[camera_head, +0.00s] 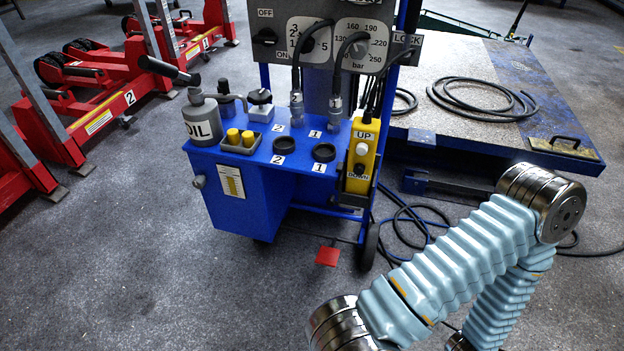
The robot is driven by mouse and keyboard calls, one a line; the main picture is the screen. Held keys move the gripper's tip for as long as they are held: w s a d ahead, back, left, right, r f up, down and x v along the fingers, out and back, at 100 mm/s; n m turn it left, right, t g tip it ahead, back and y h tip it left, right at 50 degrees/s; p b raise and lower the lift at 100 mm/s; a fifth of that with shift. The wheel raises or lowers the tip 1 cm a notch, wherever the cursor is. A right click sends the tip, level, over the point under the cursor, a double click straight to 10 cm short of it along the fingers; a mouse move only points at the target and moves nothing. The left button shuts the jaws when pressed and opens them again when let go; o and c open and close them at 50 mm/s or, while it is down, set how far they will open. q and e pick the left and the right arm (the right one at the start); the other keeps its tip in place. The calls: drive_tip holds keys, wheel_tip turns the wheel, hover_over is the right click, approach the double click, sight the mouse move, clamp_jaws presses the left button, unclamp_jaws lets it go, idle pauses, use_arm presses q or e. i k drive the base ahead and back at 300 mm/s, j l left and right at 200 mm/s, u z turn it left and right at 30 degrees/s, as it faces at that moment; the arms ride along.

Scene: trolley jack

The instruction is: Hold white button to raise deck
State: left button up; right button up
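The white button (362,149) sits under the "UP" label on a yellow hand control (371,133). A dark button (359,169) is below it, by the "DOWN" label. The control hangs upright at the right front of the blue pump cart (240,205). The deck (500,84), a low blue platform with a speckled grey top, lies behind and to the right of the cart. My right arm enters at the lower right, its elbow in front of the deck; its gripper is out of frame. My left arm and gripper are not in view.
A black hose (480,97) lies coiled on the deck; cables trail on the floor beside the cart. Red jacks (100,95) stand at left. The floor at front left is clear.

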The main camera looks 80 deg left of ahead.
sight(361, 150)
drive_tip(key=j+u, duration=0.1)
drive_tip(key=u, duration=0.25)
drive_tip(key=k+j+u, duration=0.1)
drive_tip(key=u, duration=0.3)
drive_tip(key=j+u, duration=0.15)
drive_tip(key=u, duration=0.2)
drive_tip(key=i+u, duration=0.15)
drive_tip(key=u, duration=0.25)
drive_tip(key=i+u, duration=0.15)
drive_tip(key=u, duration=0.25)
drive_tip(key=i+l+u, duration=0.1)
drive_tip(key=u, duration=0.25)
drive_tip(key=i+l+u, duration=0.15)
drive_tip(key=u, duration=0.25)
